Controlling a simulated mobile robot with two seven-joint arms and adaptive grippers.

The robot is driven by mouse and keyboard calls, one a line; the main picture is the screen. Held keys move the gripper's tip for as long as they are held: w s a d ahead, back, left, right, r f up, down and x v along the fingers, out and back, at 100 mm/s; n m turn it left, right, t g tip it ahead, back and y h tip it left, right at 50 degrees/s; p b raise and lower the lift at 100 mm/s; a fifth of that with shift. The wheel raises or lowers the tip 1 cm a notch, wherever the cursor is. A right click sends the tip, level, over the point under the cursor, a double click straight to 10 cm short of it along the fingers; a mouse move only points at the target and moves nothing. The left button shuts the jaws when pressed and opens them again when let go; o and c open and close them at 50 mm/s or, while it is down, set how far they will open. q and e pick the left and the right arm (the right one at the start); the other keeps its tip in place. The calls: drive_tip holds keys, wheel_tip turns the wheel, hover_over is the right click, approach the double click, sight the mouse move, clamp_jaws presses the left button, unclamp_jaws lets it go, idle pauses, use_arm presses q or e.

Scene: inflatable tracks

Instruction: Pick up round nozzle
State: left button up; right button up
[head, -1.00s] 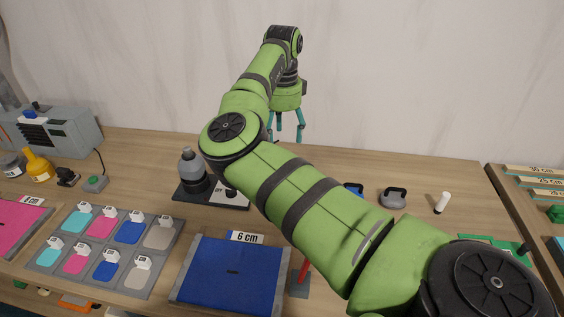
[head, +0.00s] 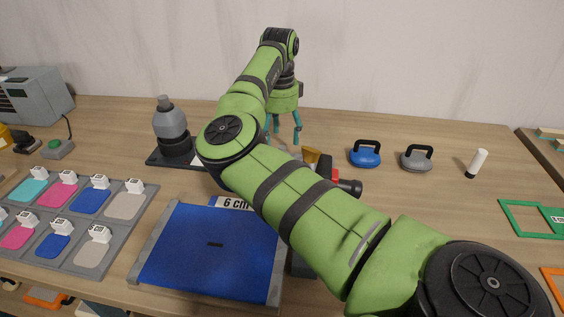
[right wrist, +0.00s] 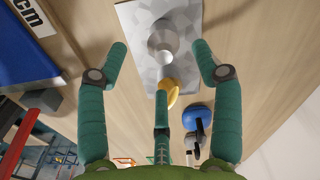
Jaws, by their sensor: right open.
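In the right wrist view, a round silver-grey piece (right wrist: 163,42), which looks like the round nozzle, stands on a faceted grey plate (right wrist: 138,20). A yellow piece (right wrist: 173,92) is beside it, partly behind my middle finger; I cannot tell its full shape. My right gripper (right wrist: 160,62) is open and empty, its three teal fingers spread around the silver piece from above. In the head view my right gripper (head: 284,128) points down over the table. The nozzle is hidden there by my own arm, and a yellow part (head: 311,154) shows behind it. My left gripper is not in view.
A blue pad (head: 190,266) lies in front.

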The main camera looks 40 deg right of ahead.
drive_tip(key=shift+s+a+f, duration=0.1)
drive_tip(key=shift+s+f, duration=0.05)
drive_tip(key=shift+f, duration=0.35)
drive_tip(key=f, duration=0.4)
drive_tip(key=f+p, duration=0.1)
drive_tip(key=f, duration=0.1)
drive_tip(key=shift+d+f, duration=0.1)
drive_tip(key=shift+d, duration=0.2)
drive_tip(key=shift+c, duration=0.4)
drive_tip(key=c, duration=1.1)
